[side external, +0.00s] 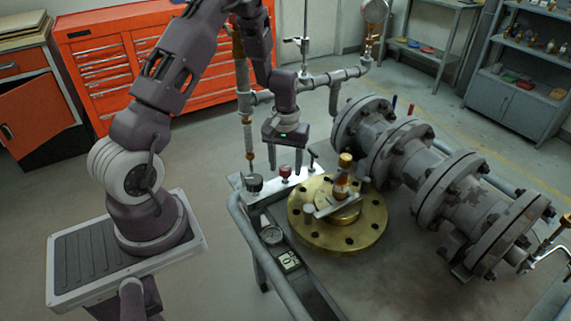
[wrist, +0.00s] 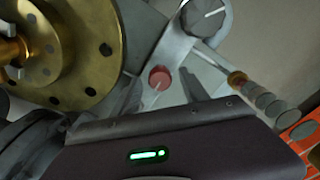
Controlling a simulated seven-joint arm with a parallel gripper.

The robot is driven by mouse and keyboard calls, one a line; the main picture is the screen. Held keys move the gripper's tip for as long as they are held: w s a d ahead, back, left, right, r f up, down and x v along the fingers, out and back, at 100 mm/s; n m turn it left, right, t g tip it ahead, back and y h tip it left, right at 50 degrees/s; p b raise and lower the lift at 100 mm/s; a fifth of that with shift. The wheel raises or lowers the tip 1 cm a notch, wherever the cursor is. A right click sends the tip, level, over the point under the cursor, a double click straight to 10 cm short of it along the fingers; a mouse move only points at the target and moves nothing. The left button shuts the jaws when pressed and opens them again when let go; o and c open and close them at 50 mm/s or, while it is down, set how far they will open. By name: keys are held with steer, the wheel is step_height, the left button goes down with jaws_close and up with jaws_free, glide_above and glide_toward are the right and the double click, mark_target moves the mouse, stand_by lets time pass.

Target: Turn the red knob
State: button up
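The red knob (side external: 286,172) stands on a light metal plate at the left end of the bench. It also shows in the wrist view (wrist: 160,77), with a pale line on its face. My gripper (side external: 285,165) points down over the knob, its two fingers apart. In the wrist view my fingers (wrist: 160,82) show to the left and right of the knob, with gaps on both sides. I cannot tell how far the fingertips are above the plate.
A black-sided knob (side external: 254,184) stands left of the red one; it shows large in the wrist view (wrist: 203,16). The brass flange (side external: 370,228) with its valve stem is close on the right. Grey flanged pipe (side external: 440,175) lies beyond.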

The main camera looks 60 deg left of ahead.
mark_target(286, 168)
step_height(286, 168, up, 7)
steer(key=shift+r, duration=0.1)
stand_by(0.4)
